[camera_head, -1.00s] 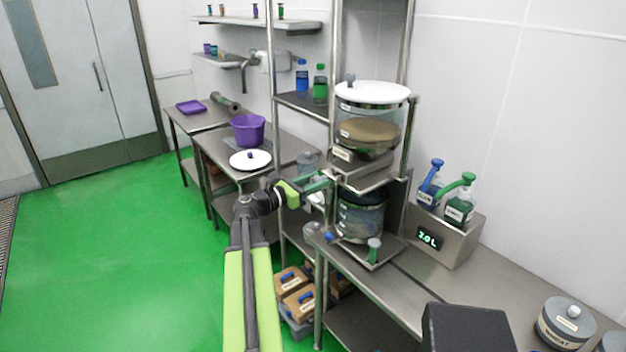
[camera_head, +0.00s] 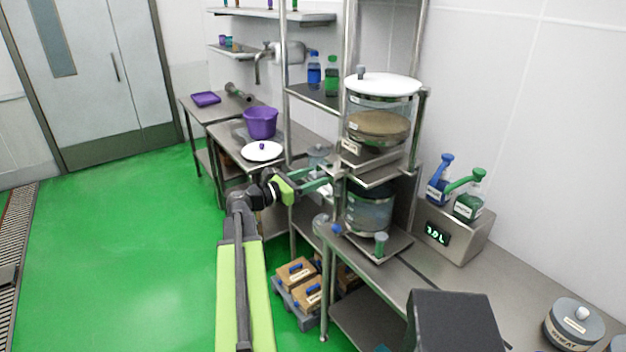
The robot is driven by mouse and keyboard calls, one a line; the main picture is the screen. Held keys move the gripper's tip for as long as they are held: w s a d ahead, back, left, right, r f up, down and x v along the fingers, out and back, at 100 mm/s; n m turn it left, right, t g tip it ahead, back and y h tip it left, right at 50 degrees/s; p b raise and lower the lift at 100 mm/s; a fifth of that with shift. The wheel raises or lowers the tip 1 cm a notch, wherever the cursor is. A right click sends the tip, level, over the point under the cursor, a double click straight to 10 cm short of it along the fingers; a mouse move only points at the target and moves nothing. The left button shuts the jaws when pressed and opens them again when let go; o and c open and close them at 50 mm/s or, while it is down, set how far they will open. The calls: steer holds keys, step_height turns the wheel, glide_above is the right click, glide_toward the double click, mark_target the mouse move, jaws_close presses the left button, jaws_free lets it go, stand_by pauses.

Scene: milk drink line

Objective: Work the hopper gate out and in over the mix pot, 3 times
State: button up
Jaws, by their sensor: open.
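The hopper (camera_head: 380,125) is a clear drum of brown meal with a white lid, held in a steel frame above the bench. The hopper gate sits low under the drum, near the steel shelf (camera_head: 384,178); its exact outline is too small to tell. The mix pot (camera_head: 368,209) is a clear, dark-topped vessel directly below, on a steel plate. My gripper (camera_head: 326,181) is open, its green fingers pointing right toward the left side of the shelf below the hopper. Whether the fingers are around the gate's handle or touching it, I cannot tell.
A dispenser box (camera_head: 452,232) with blue and green pump bottles stands right of the pot. A grey canister (camera_head: 573,325) is at the bench's right end. Frame posts flank the hopper. Brown boxes (camera_head: 297,272) sit low beneath. The green floor (camera_head: 130,240) at left is clear.

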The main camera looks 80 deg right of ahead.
steer(key=v, duration=1.7)
steer(key=shift+w+a, duration=0.15)
steer(key=shift+a, duration=0.05)
steer(key=shift+d, duration=0.15)
steer(key=x, duration=1.7)
steer(key=shift+s+d, duration=0.2)
steer(key=shift+s, duration=0.1)
jaws_close()
